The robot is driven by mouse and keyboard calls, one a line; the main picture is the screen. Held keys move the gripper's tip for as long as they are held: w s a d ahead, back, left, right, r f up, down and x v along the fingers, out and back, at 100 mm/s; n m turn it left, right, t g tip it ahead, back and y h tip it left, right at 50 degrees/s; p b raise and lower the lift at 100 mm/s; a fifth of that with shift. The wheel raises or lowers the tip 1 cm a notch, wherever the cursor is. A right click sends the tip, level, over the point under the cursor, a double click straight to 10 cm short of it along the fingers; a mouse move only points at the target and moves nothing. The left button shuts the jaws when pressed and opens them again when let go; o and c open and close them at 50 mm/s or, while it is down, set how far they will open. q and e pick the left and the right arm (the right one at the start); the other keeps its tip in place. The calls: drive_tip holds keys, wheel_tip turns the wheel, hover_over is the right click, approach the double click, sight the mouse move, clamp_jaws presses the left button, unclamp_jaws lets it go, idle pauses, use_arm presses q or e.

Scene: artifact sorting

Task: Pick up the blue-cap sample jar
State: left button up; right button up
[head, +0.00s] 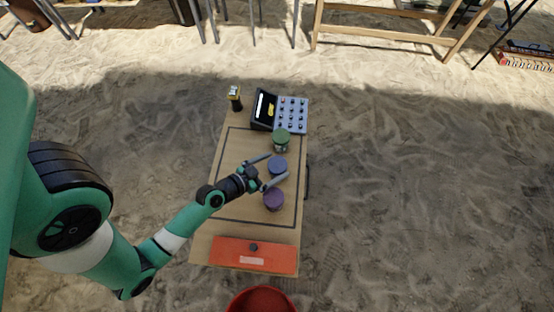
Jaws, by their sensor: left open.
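The blue-cap sample jar (278,163) stands on the wooden table, between a green-cap jar (281,137) behind it and a purple-cap jar (273,201) in front of it. My left gripper (274,169) is open, with one finger on the far side of the blue cap and the other on its near side. I cannot tell whether the fingers touch the jar. The jar's body is mostly hidden under its cap and by the gripper. My right gripper is not in view.
The narrow table (230,190) stands on sand. A keypad device (291,114) with a dark screen and a small black-and-yellow item (235,98) are at its far end. An orange box (255,258) lies at the near end, with a red bucket (262,300) below.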

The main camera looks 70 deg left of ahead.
sight(283, 161)
use_arm(q)
drive_tip(key=x, duration=0.4)
drive_tip(key=shift+w+r, duration=0.25)
drive_tip(key=shift+w, duration=0.25)
drive_tip(key=shift+s, duration=0.1)
drive_tip(key=shift+c, duration=0.2)
drive_tip(key=c, duration=1.2)
